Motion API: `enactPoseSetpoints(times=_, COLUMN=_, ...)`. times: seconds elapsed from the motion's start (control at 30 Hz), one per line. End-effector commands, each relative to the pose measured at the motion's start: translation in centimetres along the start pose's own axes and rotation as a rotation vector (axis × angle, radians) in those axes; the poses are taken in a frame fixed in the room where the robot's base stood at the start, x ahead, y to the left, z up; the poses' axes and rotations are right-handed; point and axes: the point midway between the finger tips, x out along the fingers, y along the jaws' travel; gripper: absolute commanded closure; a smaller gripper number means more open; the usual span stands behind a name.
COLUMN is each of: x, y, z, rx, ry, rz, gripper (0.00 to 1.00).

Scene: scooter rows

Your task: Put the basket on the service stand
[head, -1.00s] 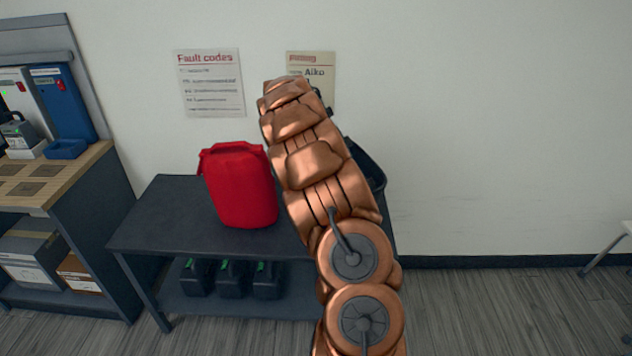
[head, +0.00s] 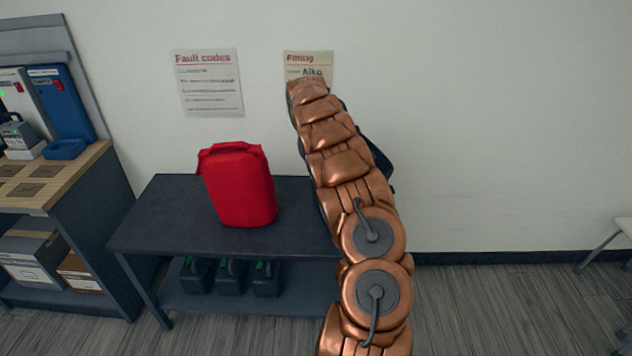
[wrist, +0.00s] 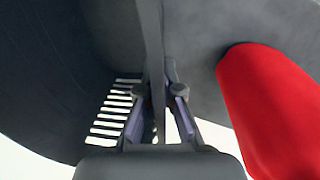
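In the wrist view the basket's slotted wall (wrist: 85,60) shows at the left. My gripper (wrist: 158,105) has its two fingers on either side of a dark upright bar, which looks like part of the basket, and appears closed on it. In the head view the gripper is hidden by the arm. Whether the basket touches the stand cannot be seen.
A red bag (head: 237,185) stands on the left-middle of the stand; it also shows at the right of the wrist view (wrist: 270,110). Several black containers (head: 230,277) sit on the lower shelf. A wood-topped workbench (head: 50,175) is at the left.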

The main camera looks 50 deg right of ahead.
Motion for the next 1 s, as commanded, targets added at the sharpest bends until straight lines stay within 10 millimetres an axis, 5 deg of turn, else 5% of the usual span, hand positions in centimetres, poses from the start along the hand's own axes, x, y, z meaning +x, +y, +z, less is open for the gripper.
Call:
enactPoseSetpoints(times=0.4, x=3.2, y=-0.1, z=-0.2, rx=0.001, ry=0.003, rz=0.001, gripper=1.00)
enactPoseSetpoints(times=0.77, x=3.6, y=-0.2, z=-0.2, rx=0.001, ry=0.003, rz=0.001, gripper=1.00)
enactPoseSetpoints(times=1.0, x=3.7, y=-0.2, z=-0.2, rx=0.001, ry=0.003, rz=0.000, gripper=0.74)
